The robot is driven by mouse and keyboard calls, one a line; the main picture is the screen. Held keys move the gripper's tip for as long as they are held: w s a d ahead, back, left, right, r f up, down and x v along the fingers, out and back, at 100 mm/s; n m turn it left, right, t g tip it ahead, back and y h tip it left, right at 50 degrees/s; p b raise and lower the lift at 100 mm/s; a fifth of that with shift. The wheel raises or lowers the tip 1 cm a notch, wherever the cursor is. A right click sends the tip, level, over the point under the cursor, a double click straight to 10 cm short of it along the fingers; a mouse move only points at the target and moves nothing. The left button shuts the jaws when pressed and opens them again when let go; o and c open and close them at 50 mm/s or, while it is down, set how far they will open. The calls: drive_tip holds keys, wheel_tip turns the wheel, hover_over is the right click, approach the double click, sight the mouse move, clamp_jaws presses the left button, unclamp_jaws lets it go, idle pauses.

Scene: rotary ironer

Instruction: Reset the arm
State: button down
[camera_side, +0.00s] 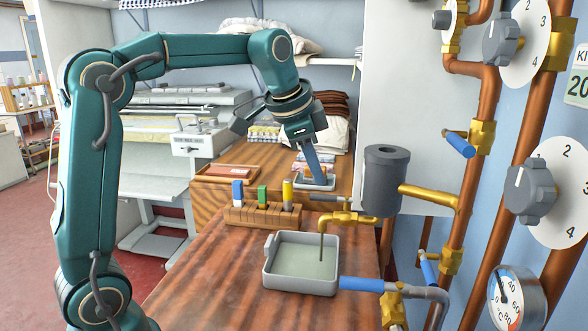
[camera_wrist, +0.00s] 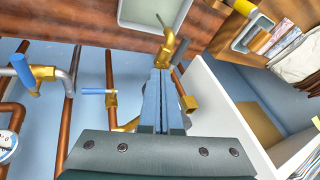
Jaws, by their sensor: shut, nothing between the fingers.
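My gripper (camera_side: 318,180) hangs from the teal arm with its blue-grey fingers pointing down, closed together and empty. In the side view its tips overlap a small grey tray (camera_side: 303,184) on the wooden counter; I cannot tell whether they touch it. In the wrist view the two fingers (camera_wrist: 169,74) lie side by side with nothing held between them. They partly cover a brass tap there.
A grey basin (camera_side: 271,279) sits on the wooden table under a brass spout (camera_side: 345,217). A wooden block (camera_side: 262,217) holds blue, green and yellow handles. A dark grey cylinder (camera_side: 386,185), copper pipes (camera_side: 487,95) and dials (camera_side: 553,190) stand at right.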

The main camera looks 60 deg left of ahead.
drive_tip(key=s+d+f+v, duration=0.1)
drive_tip(key=v, duration=0.7)
drive_tip(key=s+d+f, duration=0.2)
drive_tip(key=s+d, duration=0.1)
drive_tip(key=s, duration=0.3)
drive_tip(key=s+d+f+n+h, duration=0.1)
drive_tip(key=s+d+f+n, duration=0.1)
drive_tip(key=s+f+n, duration=0.4)
wheel_tip(320, 180, down, 6)
drive_tip(key=shift+s+r, duration=0.15)
drive_tip(key=shift+s, duration=1)
